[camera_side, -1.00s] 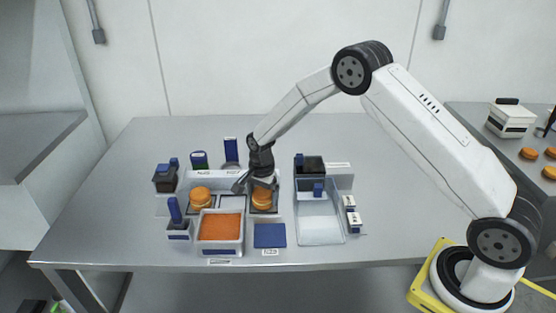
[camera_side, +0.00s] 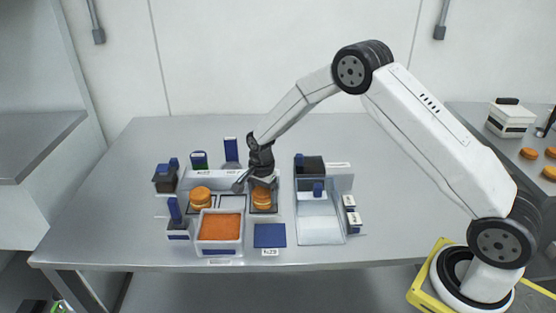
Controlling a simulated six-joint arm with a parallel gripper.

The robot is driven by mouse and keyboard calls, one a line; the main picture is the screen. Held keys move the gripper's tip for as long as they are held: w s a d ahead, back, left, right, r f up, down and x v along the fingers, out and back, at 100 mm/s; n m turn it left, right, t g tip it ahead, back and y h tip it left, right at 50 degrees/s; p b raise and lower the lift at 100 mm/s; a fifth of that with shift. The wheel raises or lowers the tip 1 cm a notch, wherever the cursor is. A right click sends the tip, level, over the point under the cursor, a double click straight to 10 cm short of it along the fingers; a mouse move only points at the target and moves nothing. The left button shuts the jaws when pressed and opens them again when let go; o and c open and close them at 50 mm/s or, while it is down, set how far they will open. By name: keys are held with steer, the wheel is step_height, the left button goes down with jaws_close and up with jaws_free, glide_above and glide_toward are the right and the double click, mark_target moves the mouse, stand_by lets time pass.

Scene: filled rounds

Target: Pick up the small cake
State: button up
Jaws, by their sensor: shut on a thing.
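Two small round orange-brown cakes sit in the fixture on the table. The left cake (camera_side: 200,198) rests on its dark-edged square. The right cake (camera_side: 262,199) is under my gripper (camera_side: 261,186), on a similar square. My gripper points down and is shut on the right cake. The finger contact is small and partly hidden in this view. I cannot tell whether the cake is clear of its square.
A tray of orange filling (camera_side: 221,241) stands in front of the cakes, with a blue pad (camera_side: 270,236) to its right. A clear bin (camera_side: 320,231) is further right. Blue-topped blocks stand around the fixture. The table's left side is clear.

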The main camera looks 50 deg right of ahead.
steer(key=shift+r, duration=0.55)
steer(key=s+r, duration=1.1)
steer(key=s, duration=0.3)
steer(key=shift+a+r, duration=0.15)
steer(key=shift+r, duration=0.2)
steer(key=shift+n, duration=0.4)
steer(key=s+d+f, duration=0.1)
steer(key=s, duration=0.1)
steer(key=s+d+f, duration=0.1)
steer(key=s+d, duration=0.1)
steer(key=shift+d+f, duration=0.2)
steer(key=shift+f, duration=0.2)
steer(key=shift+f, duration=0.1)
